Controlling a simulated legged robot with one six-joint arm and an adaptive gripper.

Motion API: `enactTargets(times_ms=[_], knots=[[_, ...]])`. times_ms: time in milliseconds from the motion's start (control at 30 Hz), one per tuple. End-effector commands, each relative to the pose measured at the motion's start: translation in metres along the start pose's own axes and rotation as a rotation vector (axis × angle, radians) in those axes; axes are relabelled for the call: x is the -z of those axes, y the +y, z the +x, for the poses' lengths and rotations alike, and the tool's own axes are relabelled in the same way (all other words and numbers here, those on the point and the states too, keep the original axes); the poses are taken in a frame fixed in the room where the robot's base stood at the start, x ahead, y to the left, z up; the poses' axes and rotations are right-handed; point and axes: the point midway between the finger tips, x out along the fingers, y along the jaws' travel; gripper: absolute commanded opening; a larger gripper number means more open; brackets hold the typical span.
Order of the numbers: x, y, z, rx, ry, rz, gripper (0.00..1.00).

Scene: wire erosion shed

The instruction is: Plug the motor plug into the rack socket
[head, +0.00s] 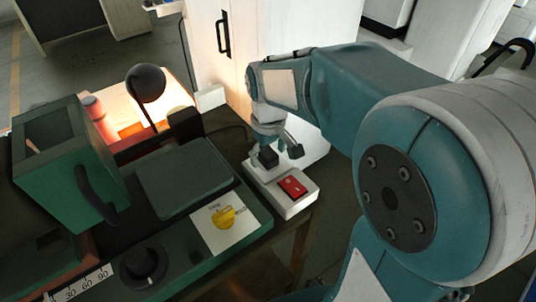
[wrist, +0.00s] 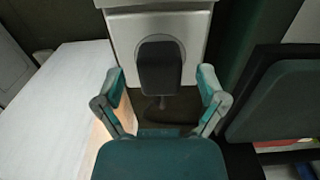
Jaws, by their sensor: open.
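My gripper (head: 280,151) is open at the white socket block (head: 296,207), which carries a red rocker switch (head: 292,187). A black plug (head: 268,157) shows at the top of the block, beside the fingers. In the wrist view the dark plug (wrist: 160,62) stands between my two spread fingers, with a gap on each side, in front of the pale block (wrist: 198,30). A dark cord seems to run from its lower end. I cannot tell whether the plug is seated in a socket; its contact with the block is hidden.
A green machine bed with a yellow knob (head: 225,216), a black dial (head: 143,265) and a flat dark green panel (head: 184,178) lies left of the block. A lit lamp (head: 146,84) and a green box (head: 65,155) stand farther left. A white cabinet (head: 262,35) stands behind.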

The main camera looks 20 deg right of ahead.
Motion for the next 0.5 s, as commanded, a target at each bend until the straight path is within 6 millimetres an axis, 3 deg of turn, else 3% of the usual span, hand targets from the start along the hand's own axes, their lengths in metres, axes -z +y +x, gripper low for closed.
enactTargets(times_ms=[500], knots=[[0.002, 0.000, -0.097, -0.002, 0.003, 0.000, 0.91]])
